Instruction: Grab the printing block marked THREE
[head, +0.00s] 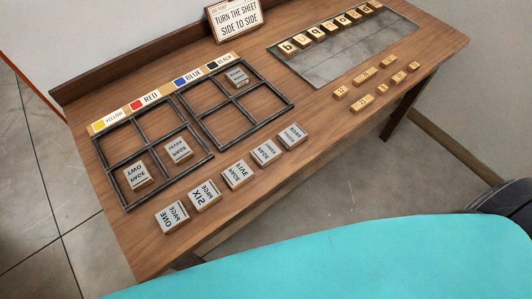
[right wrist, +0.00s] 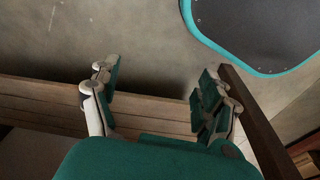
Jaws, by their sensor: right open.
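Grey-topped wooden printing blocks with mirrored lettering are on the table in the head view. A front row holds the ONE block (head: 172,217), the SIX block (head: 204,196), the FIVE block (head: 237,175) and two blocks with unclear words, one mid-right (head: 266,152) and one at the right end (head: 293,136). The TWO block (head: 138,178) and a hard-to-read block (head: 179,151) sit in the left frame; another unclear block (head: 236,77) sits in the right frame. I cannot tell which is THREE. My right gripper (right wrist: 158,88) is open and empty in the right wrist view, over wooden planks. My left gripper is not seen.
The left dark frame (head: 124,149) and right dark frame (head: 214,113) have empty compartments. Colour labels (head: 150,99) line their back. A sign (head: 236,20) stands behind. A grey plate (head: 350,58) with letter tiles and several small wooden tiles (head: 362,75) lie at the right.

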